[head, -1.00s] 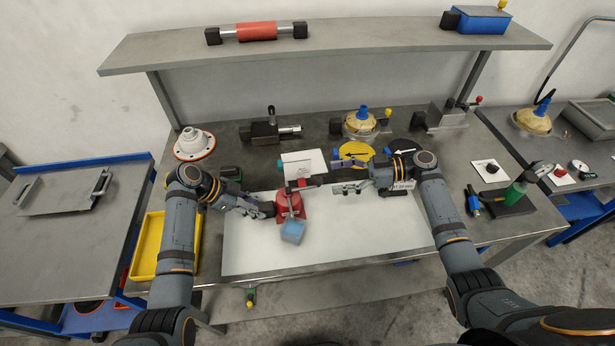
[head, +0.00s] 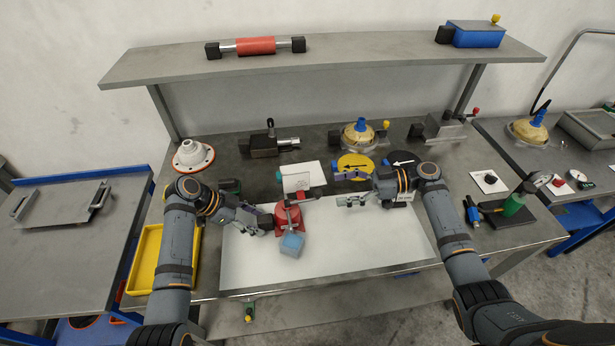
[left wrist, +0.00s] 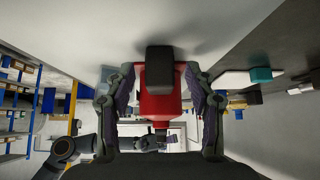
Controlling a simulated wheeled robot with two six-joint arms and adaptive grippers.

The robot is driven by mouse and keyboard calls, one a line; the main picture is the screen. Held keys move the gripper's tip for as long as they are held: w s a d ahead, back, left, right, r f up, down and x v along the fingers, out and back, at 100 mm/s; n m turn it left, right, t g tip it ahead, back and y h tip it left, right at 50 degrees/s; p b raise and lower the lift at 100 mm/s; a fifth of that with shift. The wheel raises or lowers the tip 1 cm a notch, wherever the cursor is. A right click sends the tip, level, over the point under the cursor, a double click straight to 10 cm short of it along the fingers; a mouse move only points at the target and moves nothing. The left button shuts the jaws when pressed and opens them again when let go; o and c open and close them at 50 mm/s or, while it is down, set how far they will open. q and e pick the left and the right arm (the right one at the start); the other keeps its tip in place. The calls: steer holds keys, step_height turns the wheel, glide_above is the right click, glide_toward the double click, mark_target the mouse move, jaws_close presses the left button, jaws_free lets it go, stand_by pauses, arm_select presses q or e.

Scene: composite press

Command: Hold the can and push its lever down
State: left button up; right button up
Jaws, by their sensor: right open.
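In the left wrist view the red can (left wrist: 157,108) lies between the spread fingers of my left gripper (left wrist: 160,104). The fingers look apart from its sides, and a dark block covers part of it. My right gripper (head: 345,201) is open and empty, to the right of the lever and apart from it.
A blue block (head: 292,244) is just in front of the can. The white sheet (head: 350,250) is clear to the right. A white card (head: 296,181) and a yellow disc (head: 355,165) are behind. A yellow tray (head: 150,264) is at the left.

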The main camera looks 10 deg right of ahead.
arm_select(q)
steer(key=v, duration=1.2)
